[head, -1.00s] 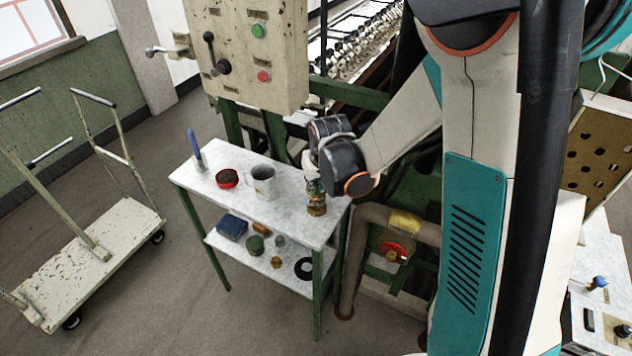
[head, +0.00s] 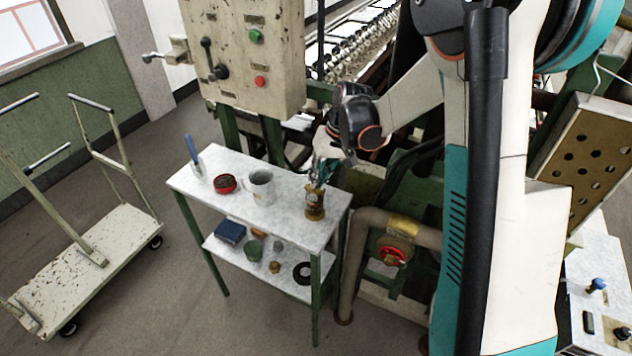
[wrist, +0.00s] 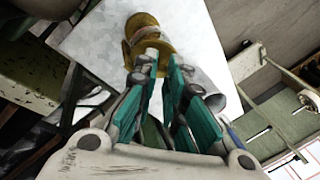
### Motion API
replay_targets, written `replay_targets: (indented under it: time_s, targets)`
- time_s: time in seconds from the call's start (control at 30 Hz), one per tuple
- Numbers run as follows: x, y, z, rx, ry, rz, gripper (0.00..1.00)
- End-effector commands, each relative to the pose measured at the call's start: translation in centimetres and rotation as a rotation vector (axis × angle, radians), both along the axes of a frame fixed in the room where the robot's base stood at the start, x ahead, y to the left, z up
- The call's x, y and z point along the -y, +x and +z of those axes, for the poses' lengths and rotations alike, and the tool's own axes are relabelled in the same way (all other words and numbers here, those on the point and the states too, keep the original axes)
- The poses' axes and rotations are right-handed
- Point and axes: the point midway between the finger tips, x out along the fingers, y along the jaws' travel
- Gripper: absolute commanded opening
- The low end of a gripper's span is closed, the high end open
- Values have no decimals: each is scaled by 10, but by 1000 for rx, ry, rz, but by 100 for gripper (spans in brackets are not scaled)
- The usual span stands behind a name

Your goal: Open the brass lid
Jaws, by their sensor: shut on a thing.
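The brass canister (head: 315,206) stands upright near the right end of the marble-topped table (head: 235,178). In the wrist view its brass lid (wrist: 160,46) is a yellow, round-edged piece at my fingertips. My gripper (head: 317,181) comes down from above, at the top of the canister. In the wrist view my gripper (wrist: 147,58) has its teal-sided fingers closed together at the near brass edge, shut on the lid. The fingers cover part of the lid, and I cannot tell how far it is raised.
A grey-white mug (head: 261,187), a red round tin (head: 225,184) and a holder with a blue-handled tool (head: 195,158) stand to the left. The lower shelf (head: 225,252) holds several small items. A pipe with a red valve (head: 393,254) is right of the table.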

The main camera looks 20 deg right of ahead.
Motion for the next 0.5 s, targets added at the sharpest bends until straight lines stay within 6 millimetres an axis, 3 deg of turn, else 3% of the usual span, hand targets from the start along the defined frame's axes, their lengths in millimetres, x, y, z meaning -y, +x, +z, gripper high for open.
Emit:
replay_targets:
  time_s: [0.5]
  targets:
    - [11, 12, 4, -152, 156, -1, 0]
